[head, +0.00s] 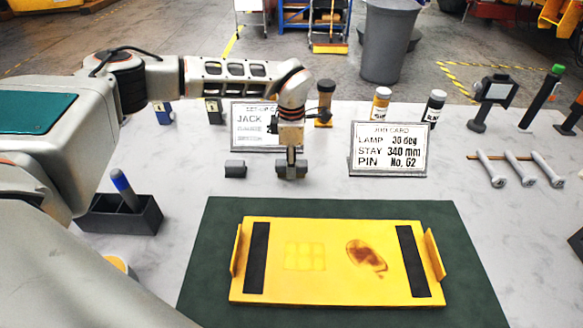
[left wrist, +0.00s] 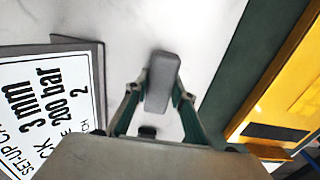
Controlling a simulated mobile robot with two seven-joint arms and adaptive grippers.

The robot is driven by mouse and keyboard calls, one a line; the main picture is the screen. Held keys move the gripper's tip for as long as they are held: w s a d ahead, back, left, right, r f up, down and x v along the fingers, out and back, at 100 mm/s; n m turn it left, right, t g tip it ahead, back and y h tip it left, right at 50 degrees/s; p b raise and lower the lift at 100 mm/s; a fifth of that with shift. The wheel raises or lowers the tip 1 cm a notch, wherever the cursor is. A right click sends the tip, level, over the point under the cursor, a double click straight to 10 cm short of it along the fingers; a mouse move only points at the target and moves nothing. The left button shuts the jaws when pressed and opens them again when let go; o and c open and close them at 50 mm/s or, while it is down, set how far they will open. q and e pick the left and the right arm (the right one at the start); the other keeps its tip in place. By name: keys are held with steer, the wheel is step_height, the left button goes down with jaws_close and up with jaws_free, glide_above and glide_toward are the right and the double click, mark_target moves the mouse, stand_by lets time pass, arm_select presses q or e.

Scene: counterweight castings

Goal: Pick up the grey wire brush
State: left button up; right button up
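The grey wire brush (head: 281,171) appears to be the small grey block on the white table in front of the JACK card; I see no bristles. It also shows in the left wrist view as a long rounded grey block (left wrist: 163,75). My left gripper (head: 291,172) points straight down at it, and its front finger hides the block's middle. In the left wrist view the fingers of my left gripper (left wrist: 161,88) lie against both long sides of the block, with no clear gap. The block looks level with the table. My right gripper is not in view.
A similar dark block (head: 235,170) lies just left. The JACK card (head: 250,122) and job card (head: 390,148) stand behind. A yellow tray (head: 330,290) on a green mat (head: 200,290) lies in front. A dark holder (head: 140,218) with a blue-tipped marker (head: 123,185) is left.

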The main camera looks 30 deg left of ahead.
arm_select(q)
steer(key=shift+r, duration=0.15)
step_height(320, 180, up, 20)
steer(key=shift+r, duration=0.15)
stand_by(0.5)
